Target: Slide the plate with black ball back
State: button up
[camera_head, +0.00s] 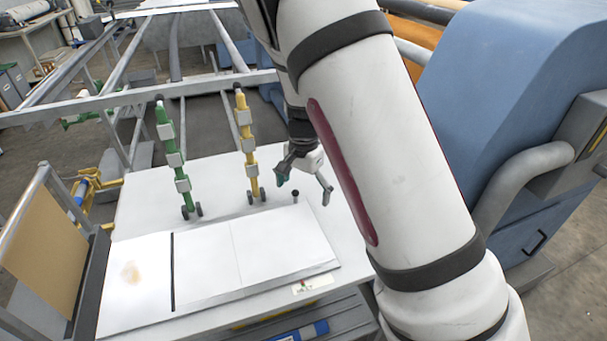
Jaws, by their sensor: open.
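A white plate (283,243) lies flat on the right part of the white table, with a small black ball (295,194) on a short stem near its far right corner. Left of the plate, a dark narrow gap (173,272) shows next to another white panel (134,283) with a brownish stain. My gripper (305,188) is open and empty, its fingers spread above the table close to the black ball. Whether a finger touches the ball's stem cannot be told. My arm covers the area to the right.
A blue machine (520,110) stands at right, and a tan board (42,240) at left.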

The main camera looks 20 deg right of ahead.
aim_at(304, 207)
jog(key=shift+f, duration=1.65)
